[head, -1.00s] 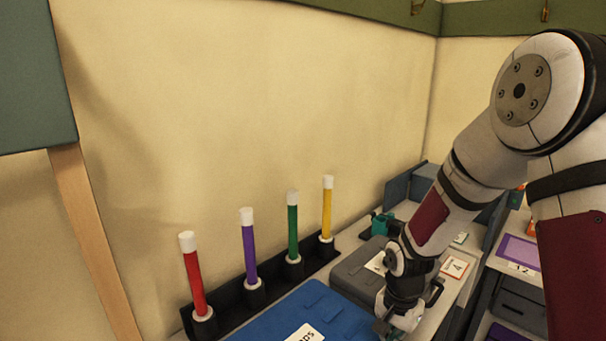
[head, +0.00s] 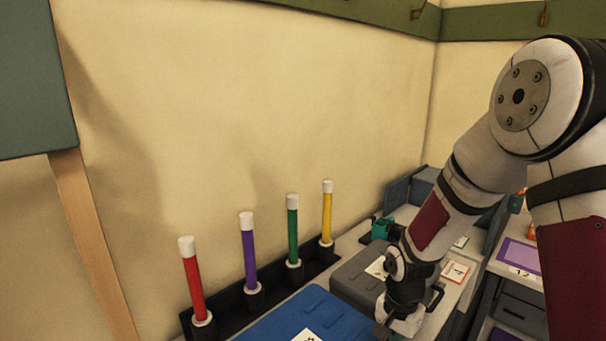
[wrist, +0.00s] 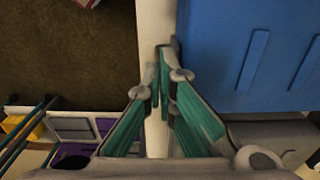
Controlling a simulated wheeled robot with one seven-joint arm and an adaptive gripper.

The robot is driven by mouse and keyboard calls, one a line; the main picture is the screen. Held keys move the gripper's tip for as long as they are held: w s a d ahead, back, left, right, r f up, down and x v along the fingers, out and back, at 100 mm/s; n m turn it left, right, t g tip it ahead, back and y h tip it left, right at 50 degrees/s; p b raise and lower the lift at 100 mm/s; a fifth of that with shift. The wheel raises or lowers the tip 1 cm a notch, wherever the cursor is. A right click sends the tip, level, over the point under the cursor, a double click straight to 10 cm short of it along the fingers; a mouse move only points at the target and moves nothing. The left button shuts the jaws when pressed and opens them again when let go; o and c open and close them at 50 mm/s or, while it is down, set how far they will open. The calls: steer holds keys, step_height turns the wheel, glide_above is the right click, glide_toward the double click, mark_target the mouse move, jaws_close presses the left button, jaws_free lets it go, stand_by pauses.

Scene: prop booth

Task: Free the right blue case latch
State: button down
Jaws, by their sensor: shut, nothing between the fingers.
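The blue case (head: 318,314) lies closed at the bottom of the head view, with a white label partly cut off. In the wrist view its blue side (wrist: 220,50) fills the upper right. My gripper (wrist: 165,60) is shut and empty, its teal-padded fingers together beside the case's edge, over a pale strip of counter. In the head view my gripper is at the case's right end, its fingertips cut off or hidden. I cannot make out the right latch clearly; a small dark part at the case edge by the fingertips may belong to it.
A grey case (head: 355,282) lies just beyond the blue one, close to my wrist. A black rack (head: 262,295) with red, purple, green and yellow sticks stands along the wall. Shelves with a purple panel (head: 518,250) are at right. Dark floor (wrist: 65,50) shows left of the counter.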

steer(key=shift+f, duration=0.15)
steer(key=shift+f+b, duration=0.55)
steer(key=shift+f, duration=0.4)
steer(key=shift+s+f+b, duration=0.2)
steer(key=shift+f+b, duration=0.1)
steer(key=shift+f, duration=0.3)
steer(key=shift+w+a, duration=0.15)
steer(key=shift+w, duration=0.05)
steer(key=shift+f, duration=0.1)
steer(key=shift+s+d+f, duration=0.3)
steer(key=shift+d+f, duration=0.05)
steer(key=shift+f, duration=0.15)
steer(key=shift+s+d+f, duration=0.25)
steer(key=shift+d+f, duration=0.1)
steer(key=shift+f, duration=0.1)
steer(key=shift+s+d+r+p, duration=0.3)
steer(key=shift+s+d+r, duration=0.05)
steer(key=shift+s+r, duration=0.1)
steer(key=shift+s+d+r+p, duration=0.6)
steer(key=shift+s+d+p, duration=0.15)
steer(key=shift+d, duration=0.1)
